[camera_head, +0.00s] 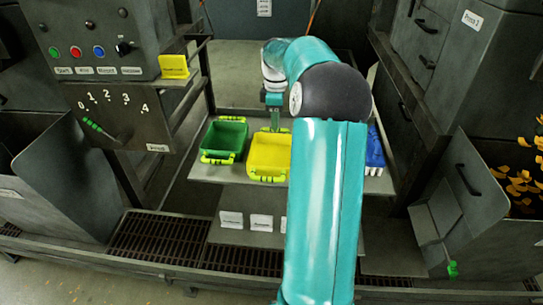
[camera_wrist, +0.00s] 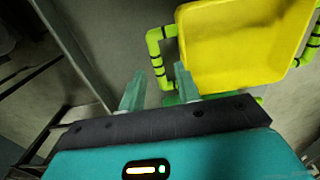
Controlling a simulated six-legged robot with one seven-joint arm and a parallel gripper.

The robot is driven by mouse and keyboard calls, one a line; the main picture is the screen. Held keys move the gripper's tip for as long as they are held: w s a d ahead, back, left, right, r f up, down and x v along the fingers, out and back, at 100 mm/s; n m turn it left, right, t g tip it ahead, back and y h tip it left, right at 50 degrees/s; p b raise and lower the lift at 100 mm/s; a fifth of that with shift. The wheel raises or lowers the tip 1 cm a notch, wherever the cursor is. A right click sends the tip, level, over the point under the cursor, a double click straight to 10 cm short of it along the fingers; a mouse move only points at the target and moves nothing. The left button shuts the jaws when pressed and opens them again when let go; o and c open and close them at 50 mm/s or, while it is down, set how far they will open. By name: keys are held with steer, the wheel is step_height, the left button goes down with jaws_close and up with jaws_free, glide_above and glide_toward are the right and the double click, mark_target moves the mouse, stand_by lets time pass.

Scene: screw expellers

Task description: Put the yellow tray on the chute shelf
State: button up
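The yellow tray (camera_head: 268,154) stands on a grey shelf (camera_head: 213,174), with lime-green handles, in the middle of the head view. In the wrist view the yellow tray (camera_wrist: 245,45) fills the upper right, with a black-banded handle on its left side. My gripper (camera_head: 275,122) is at the tray's far edge in the head view. I cannot tell which surface is the chute shelf.
A green tray (camera_head: 224,137) stands left of the yellow tray, and a blue tray (camera_head: 375,150) is at the right, partly behind my arm. A control panel (camera_head: 95,45) is at left. At right, a grey bin (camera_head: 480,225) holds orange pieces (camera_head: 520,180).

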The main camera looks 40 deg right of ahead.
step_height(320, 180, down, 5)
steer(key=shift+w+d+r, duration=0.1)
steer(key=shift+w, duration=0.05)
jaws_close()
steer(key=shift+r, duration=0.1)
